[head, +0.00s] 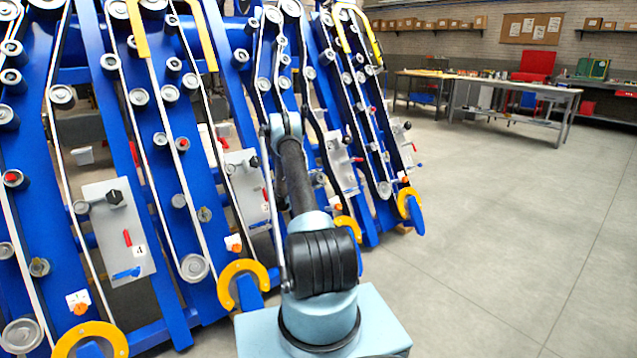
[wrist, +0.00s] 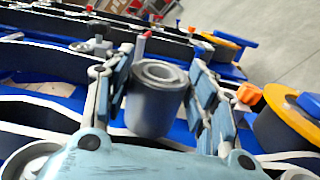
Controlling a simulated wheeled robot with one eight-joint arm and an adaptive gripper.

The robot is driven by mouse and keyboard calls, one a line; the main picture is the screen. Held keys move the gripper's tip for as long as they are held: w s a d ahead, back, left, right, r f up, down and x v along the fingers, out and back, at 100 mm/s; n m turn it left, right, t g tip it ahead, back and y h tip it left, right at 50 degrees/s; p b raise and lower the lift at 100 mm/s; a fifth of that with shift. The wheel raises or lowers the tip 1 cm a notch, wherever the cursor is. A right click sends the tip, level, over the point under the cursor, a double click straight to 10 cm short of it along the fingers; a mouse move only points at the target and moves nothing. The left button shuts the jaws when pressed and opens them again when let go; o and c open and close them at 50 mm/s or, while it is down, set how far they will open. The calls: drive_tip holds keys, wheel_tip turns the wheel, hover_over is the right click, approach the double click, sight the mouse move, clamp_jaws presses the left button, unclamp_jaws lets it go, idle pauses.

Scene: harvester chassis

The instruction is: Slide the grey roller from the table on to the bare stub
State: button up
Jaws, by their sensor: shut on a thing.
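In the wrist view my gripper (wrist: 160,95) is shut on the grey roller (wrist: 152,108), one padded finger on each side. The roller's round end with its dark bore faces up toward the camera. Blue chassis plates and pale belts lie close behind and below it; I cannot tell whether it touches them. In the head view my arm reaches up toward the blue chassis (head: 176,305), and the gripper and held roller are not clearly visible. Many grey rollers sit on the chassis. I cannot tell for sure which spot is the bare stub.
Yellow guards (head: 240,277), a grey plate with a red handle (head: 118,228) and orange knobs stick out from the chassis. In the wrist view a yellow guard (wrist: 298,112) and an orange knob (wrist: 248,94) are at right. Workbenches (head: 515,85) stand far back; the floor between is clear.

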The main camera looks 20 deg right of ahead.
drive_tip(key=shift+w+a+f, duration=0.3)
drive_tip(key=shift+w+f, duration=0.2)
drive_tip(key=shift+w, duration=0.35)
drive_tip(key=o, duration=1.6)
drive_tip(key=shift+r, duration=4.95)
